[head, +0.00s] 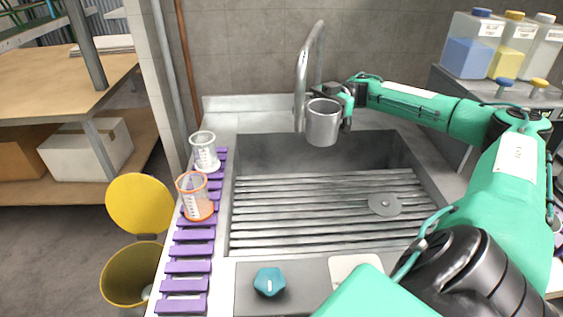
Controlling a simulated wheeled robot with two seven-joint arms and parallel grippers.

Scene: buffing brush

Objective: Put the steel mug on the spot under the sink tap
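The steel mug (322,124) is upright, in front of the sink tap (302,75) and over the back part of the sink basin (370,150). My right gripper (346,108) is at the mug's right side and appears shut on it; the fingertips are partly hidden. The mug appears to be held up in the air, close to the tap's spout. A slatted metal rack (300,215) covers the basin's lower part. A flat grey disc (384,204) lies on its right side. My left gripper is out of view.
A purple slatted strip (187,265) left of the sink holds a white-based cup (204,150) and an orange-rimmed cup (194,195). A teal knob (269,281) sits at the front. A yellow bin (130,275) stands left. Bottles (470,45) stand back right.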

